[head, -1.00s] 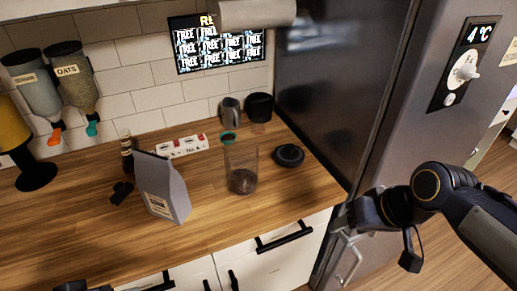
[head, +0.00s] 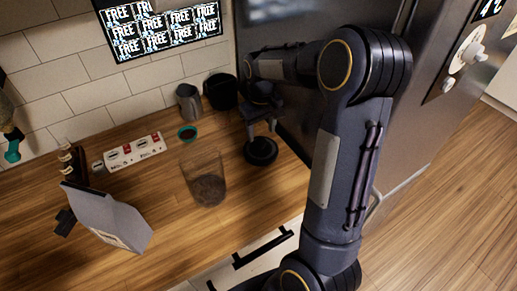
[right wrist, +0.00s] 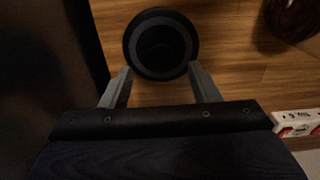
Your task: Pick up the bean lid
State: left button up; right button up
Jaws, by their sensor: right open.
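The bean lid (head: 261,151), a round black disc with a raised centre, lies on the wooden counter right of the clear bean container (head: 208,180). My right gripper (head: 261,127) is above the lid, pointing down. In the right wrist view the lid (right wrist: 160,22) shows just beyond the open fingertips (right wrist: 160,70), which stand apart with nothing between them. The lid's rim is near the tips; I cannot tell the exact height gap. My left gripper is not in view.
A metal pitcher (head: 189,103), a black cup (head: 221,92) and a teal ring (head: 187,133) are at the back. The fridge (head: 420,110) borders the right side.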

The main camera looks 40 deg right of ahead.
aim_at(261, 141)
notch_tip(261, 141, down, 4)
jog(key=shift+r+p, duration=0.2)
jog(key=shift+p, duration=0.1)
grip_shut()
